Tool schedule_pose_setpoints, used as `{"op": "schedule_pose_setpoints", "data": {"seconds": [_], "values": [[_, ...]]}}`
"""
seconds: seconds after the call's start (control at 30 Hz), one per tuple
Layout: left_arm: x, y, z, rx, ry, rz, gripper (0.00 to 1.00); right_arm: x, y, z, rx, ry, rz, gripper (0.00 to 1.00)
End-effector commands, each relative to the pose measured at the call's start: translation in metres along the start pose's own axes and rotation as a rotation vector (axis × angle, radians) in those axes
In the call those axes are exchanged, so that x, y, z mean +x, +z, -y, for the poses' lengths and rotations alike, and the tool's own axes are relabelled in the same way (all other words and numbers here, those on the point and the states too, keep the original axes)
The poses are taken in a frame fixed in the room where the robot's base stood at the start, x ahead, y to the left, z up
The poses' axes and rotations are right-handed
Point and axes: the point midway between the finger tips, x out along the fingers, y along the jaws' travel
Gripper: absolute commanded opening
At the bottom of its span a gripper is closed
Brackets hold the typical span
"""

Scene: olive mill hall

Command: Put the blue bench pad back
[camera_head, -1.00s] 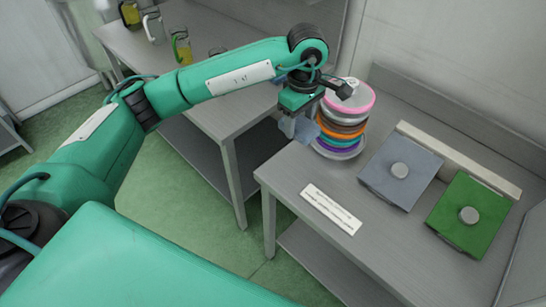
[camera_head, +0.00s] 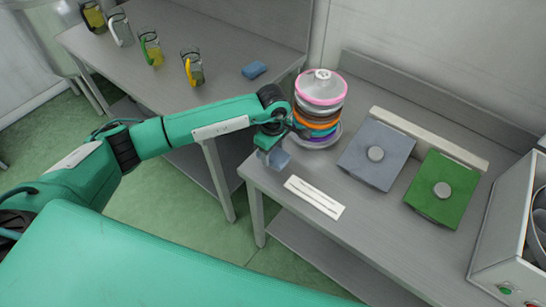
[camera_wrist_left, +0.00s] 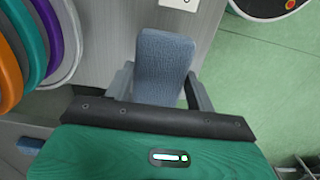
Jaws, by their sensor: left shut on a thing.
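My left gripper (camera_head: 269,155) is shut on the blue bench pad (camera_wrist_left: 164,58), a soft-looking, textured block. In the left wrist view the pad sticks out between the two fingers, near the edge of the grey bench. In the head view the held pad (camera_head: 280,158) shows small and partly hidden, at the near bench's left edge, left of the disc stack. I cannot tell whether it touches the bench. A similar blue pad (camera_head: 254,70) lies on the far bench. My right gripper is not in view.
The near bench (camera_head: 372,221) holds a stack of coloured discs (camera_head: 320,108), a white label (camera_head: 315,197), a slate-blue board (camera_head: 353,163) and a green board (camera_head: 425,202), both with knobs. A metal box (camera_head: 500,225) stands right. Several mugs (camera_head: 192,68) stand on the far bench.

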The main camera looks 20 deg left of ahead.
Motion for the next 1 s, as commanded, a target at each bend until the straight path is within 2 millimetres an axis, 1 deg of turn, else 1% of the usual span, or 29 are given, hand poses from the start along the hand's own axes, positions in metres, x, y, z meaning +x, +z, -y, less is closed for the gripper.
{"op": "schedule_pose_setpoints", "data": {"seconds": [0.07, 0.3, 0.57, 0.7, 0.73, 0.8, 0.83, 1.0], "values": [[0.007, 0.001, 0.001, 0.001, -0.002, 0.000, 0.34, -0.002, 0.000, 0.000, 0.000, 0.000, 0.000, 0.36], [0.040, 0.001, 0.001, 0.001, -0.003, 0.001, 0.34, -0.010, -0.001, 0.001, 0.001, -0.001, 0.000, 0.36], [0.043, 0.000, 0.001, 0.001, -0.001, -0.001, 0.34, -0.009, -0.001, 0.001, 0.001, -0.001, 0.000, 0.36], [0.047, 0.000, 0.001, 0.001, -0.001, -0.001, 0.34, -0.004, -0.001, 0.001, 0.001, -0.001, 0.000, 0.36], [0.045, 0.000, 0.001, 0.001, -0.001, 0.000, 0.61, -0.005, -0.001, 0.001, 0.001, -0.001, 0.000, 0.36], [0.045, 0.000, 0.001, 0.001, -0.001, 0.000, 0.75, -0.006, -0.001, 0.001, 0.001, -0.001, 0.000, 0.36], [0.045, 0.000, 0.001, 0.001, -0.001, 0.000, 0.77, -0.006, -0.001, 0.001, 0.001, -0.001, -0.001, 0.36], [0.045, 0.000, 0.001, 0.001, -0.001, 0.000, 0.77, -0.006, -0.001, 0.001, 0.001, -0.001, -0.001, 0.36]]}}
